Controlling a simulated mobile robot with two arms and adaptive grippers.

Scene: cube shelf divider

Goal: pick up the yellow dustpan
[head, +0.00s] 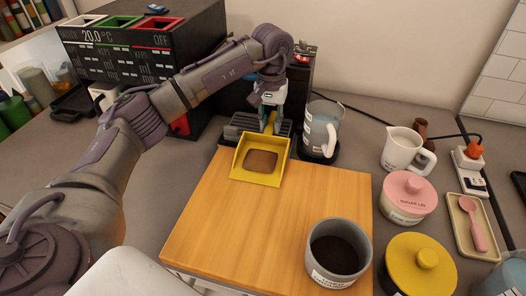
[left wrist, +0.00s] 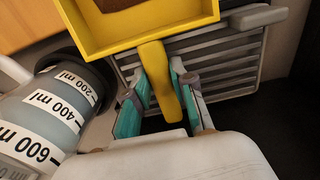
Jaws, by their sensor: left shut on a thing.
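The yellow dustpan (head: 276,178) is at the back left corner of the wooden board, with a brown patch in its pan. Its pan also shows at the top of the left wrist view (left wrist: 175,27). My left gripper (head: 270,124) is shut on the dustpan's handle. In the left wrist view, the yellow handle (left wrist: 158,80) lies between the teal-lined fingers (left wrist: 158,100). I cannot tell whether the pan touches the board. My right gripper is not in view.
A measuring jug (head: 319,128) stands just right of the gripper. A black machine (head: 150,65) is behind. The wooden board (head: 240,225) is mostly clear, with a grey canister (head: 338,280) at its front right. Pink-lidded (head: 407,190) and yellow-lidded (head: 415,265) jars stand to the right.

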